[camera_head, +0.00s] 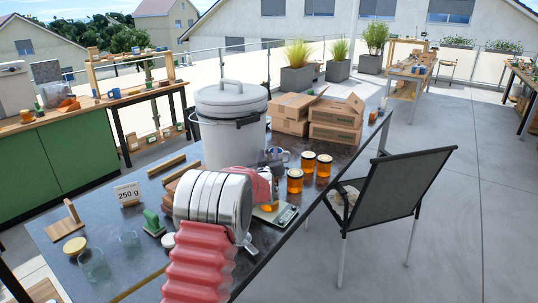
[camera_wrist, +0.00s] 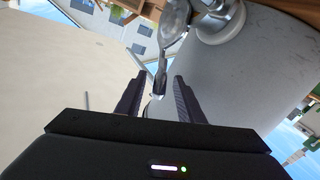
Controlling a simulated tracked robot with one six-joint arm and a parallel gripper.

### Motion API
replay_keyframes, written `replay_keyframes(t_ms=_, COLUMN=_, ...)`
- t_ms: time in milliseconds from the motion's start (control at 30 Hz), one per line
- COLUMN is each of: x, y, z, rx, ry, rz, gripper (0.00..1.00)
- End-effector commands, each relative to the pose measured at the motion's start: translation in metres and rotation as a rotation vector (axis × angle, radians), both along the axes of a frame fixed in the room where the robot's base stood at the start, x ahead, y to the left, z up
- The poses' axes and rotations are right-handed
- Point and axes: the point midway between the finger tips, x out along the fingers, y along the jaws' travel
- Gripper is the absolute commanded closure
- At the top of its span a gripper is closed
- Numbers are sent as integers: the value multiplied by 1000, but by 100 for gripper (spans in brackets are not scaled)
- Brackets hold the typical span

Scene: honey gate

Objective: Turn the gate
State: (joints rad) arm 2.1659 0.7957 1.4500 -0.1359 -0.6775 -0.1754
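The large grey bucket (camera_head: 230,135) with a lid stands on the table in the head view; its grey wall (camera_wrist: 250,80) fills the right of the wrist view. The metal gate (camera_wrist: 218,22) is fixed to that wall at the top of the wrist view. Its thin lever (camera_wrist: 160,80) reaches down toward my gripper (camera_wrist: 158,78). The two dark fingers are apart, one on each side of the lever's end, with visible gaps. I cannot tell whether either finger touches it. In the head view my arm hides the gate and most of my gripper.
An amber jar (camera_head: 268,194) is near the scale (camera_head: 287,214), beside my arm. A "250 g" sign (camera_head: 128,194) and empty glass (camera_head: 93,262) are left. A chair (camera_head: 395,185) stands right.

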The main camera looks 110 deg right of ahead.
Motion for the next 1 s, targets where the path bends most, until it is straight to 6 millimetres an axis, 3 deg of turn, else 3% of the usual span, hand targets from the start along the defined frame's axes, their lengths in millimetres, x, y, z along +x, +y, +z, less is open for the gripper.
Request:
replay_keyframes(t_ms=367, x=-2, y=-4, z=0, rx=-1, ry=0, rz=0, gripper=65)
replay_keyframes(t_ms=867, x=-2, y=-4, z=0, rx=-1, ry=0, rz=0, gripper=99)
replay_keyframes(t_ms=1000, x=-2, y=-4, z=1, rx=-1, ry=0, rz=0, gripper=100)
